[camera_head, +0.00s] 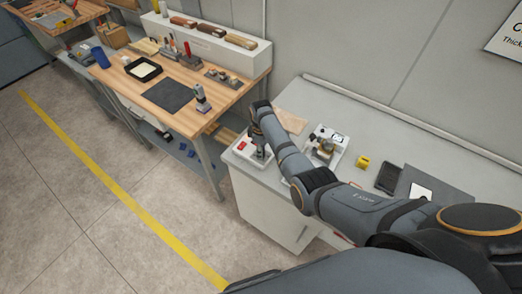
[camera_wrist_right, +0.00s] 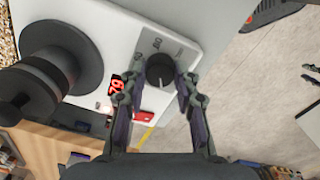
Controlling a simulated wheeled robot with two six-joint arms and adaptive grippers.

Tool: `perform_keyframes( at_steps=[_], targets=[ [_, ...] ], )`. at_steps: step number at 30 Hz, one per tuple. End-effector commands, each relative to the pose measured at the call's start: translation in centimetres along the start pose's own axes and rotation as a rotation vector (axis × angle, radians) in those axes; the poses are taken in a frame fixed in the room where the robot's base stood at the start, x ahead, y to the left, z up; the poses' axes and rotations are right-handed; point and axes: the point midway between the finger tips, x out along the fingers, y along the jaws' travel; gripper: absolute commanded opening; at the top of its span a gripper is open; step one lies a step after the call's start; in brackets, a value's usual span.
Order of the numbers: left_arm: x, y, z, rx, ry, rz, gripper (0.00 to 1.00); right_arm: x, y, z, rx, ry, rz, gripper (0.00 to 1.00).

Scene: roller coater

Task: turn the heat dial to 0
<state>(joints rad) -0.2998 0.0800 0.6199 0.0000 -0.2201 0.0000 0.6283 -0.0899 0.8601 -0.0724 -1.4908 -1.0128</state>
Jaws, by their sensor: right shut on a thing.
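The heat dial (camera_wrist_right: 160,70) is a round black knob with a pale pointer line, on the white panel of the roller coater (camera_wrist_right: 195,45) in the right wrist view. My right gripper (camera_wrist_right: 158,84) has one finger on each side of the dial and is shut on it. In the head view my right gripper (camera_head: 264,138) reaches down over the white coater (camera_head: 258,160) on the grey counter; the dial is hidden there. My left gripper is not in view.
A black roller or spool (camera_wrist_right: 62,58) rises beside the panel. A wooden workbench (camera_head: 225,95) with tools stands to the left.

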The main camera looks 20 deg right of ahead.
Motion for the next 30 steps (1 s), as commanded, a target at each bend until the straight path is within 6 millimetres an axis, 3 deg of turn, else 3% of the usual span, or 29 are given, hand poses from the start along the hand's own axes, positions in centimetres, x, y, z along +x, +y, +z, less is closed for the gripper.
perform_keyframes(
  at_steps=[6, 7, 11, 22, 26, 30],
  targets=[
    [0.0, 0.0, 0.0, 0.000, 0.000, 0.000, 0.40, -0.3, 0.3, -0.1, 0.000, 0.003, 0.007, 0.00],
    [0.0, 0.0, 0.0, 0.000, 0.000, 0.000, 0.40, -0.3, 0.3, -0.1, 0.000, 0.003, 0.007, 0.34],
    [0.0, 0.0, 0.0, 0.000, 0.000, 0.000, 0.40, -0.2, 0.2, -0.1, 0.001, 0.002, 0.005, 0.52],
    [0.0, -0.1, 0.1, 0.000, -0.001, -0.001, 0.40, -0.6, 0.1, -0.1, 0.001, 0.001, 0.003, 0.53],
    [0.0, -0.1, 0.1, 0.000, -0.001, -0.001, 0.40, -2.9, 0.1, -0.1, 0.001, 0.003, 0.005, 0.53],
    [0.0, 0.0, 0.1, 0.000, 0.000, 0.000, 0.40, -6.5, 0.2, -0.1, 0.001, 0.003, 0.006, 0.53]
  ],
)
